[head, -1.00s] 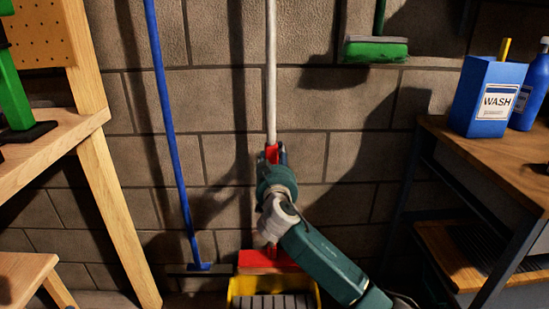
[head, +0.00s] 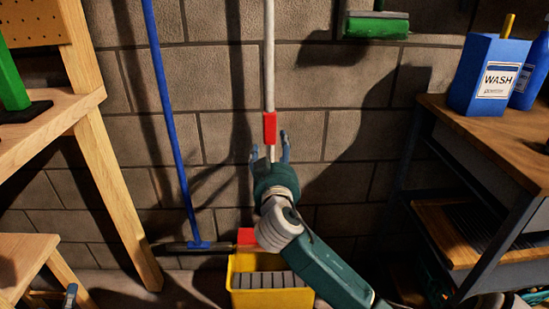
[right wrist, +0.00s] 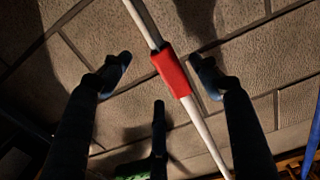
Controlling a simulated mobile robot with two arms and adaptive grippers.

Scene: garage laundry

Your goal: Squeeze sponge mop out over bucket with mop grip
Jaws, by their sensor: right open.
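The sponge mop has a thin white pole (head: 269,60) against the block wall, with a red grip (head: 270,128) on it. Its red head (head: 247,237) shows at the yellow bucket's back rim, partly hidden by my right arm. The yellow bucket (head: 270,299) stands on the floor with a grey ribbed part at its top. My right gripper (head: 270,145) is open and empty at the lower end of the red grip. In the right wrist view the red grip (right wrist: 172,70) appears between the two spread fingertips (right wrist: 160,74), apart from both. My left gripper is not clearly seen.
A blue-handled squeegee (head: 170,110) leans left of the mop. A green brush (head: 377,25) hangs upper right. A wooden bench (head: 50,128) is left. A workbench (head: 490,140) with a blue WASH box (head: 487,75) and bottle (head: 528,80) is right.

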